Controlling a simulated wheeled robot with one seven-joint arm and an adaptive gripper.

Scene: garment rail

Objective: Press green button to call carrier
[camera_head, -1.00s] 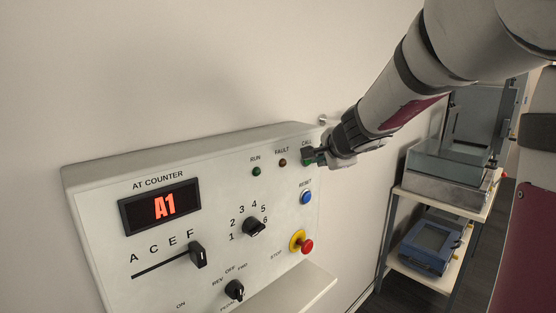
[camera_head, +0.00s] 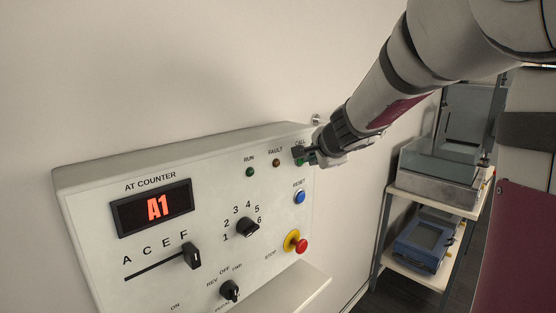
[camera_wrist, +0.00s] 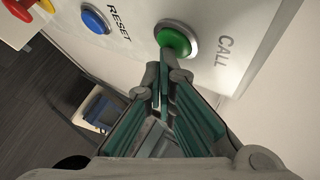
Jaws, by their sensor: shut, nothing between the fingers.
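The green CALL button (camera_wrist: 174,41) sits in a grey ring near the top of the wrist view. In the head view it is mostly hidden behind my gripper (camera_head: 301,155), at the panel's upper right. My gripper also shows in the wrist view (camera_wrist: 165,72), shut and empty, its fingertips at the lower edge of the green button. Whether the tips touch the button or stop just short of it I cannot tell. The control panel (camera_head: 95,190) is white, and its display (camera_head: 153,207) reads A1.
The blue RESET button (camera_head: 299,197) lies below CALL, and the red STOP button (camera_head: 301,246) on yellow lies lower. RUN (camera_head: 249,172) and FAULT (camera_head: 276,163) lamps are left of CALL. A shelf cart (camera_head: 433,200) with equipment stands right of the panel.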

